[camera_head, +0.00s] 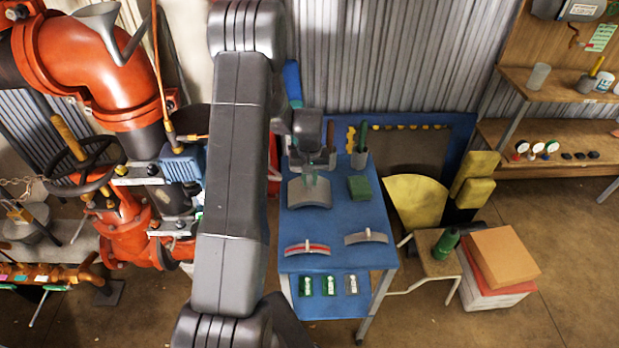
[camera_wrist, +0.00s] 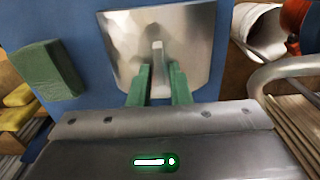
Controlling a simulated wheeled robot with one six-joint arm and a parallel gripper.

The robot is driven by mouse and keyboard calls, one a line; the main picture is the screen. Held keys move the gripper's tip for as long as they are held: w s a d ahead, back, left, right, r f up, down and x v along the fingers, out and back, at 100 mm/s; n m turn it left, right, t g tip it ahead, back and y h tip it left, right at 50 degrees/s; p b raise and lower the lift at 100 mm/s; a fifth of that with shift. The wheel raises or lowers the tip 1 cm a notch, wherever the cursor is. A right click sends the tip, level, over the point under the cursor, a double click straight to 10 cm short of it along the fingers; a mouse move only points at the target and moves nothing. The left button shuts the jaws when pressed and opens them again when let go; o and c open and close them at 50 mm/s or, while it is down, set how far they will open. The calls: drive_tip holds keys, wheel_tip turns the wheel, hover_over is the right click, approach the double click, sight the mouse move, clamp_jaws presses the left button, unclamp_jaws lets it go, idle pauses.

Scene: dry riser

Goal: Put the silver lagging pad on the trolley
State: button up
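The silver lagging pad (camera_head: 309,192) is a curved grey sheet at the upper left of the blue trolley top (camera_head: 335,218). In the wrist view the pad (camera_wrist: 190,45) is straight ahead, with a narrow upright tab (camera_wrist: 157,58) at its middle. My gripper (camera_head: 315,177) is over the pad. Its two green fingers (camera_wrist: 160,80) stand on either side of the tab, close against it, and appear shut on it. The pad is over the trolley top; whether its underside touches the surface cannot be told.
A green block (camera_head: 360,187) lies right of the pad; it also shows in the wrist view (camera_wrist: 47,70). Two curved pieces (camera_head: 307,248) (camera_head: 366,237) lie nearer the front. A cup of tools (camera_head: 358,158) stands behind. A yellow chair (camera_head: 415,200) and red pipework (camera_head: 120,85) flank the trolley.

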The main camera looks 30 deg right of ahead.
sight(310, 181)
drive_tip(key=shift+o, duration=0.9)
drive_tip(key=shift+r, duration=0.55)
wheel_tip(310, 181, up, 11)
drive_tip(key=b, duration=0.2)
drive_tip(key=shift+b, duration=0.4)
drive_tip(key=shift+d, duration=0.1)
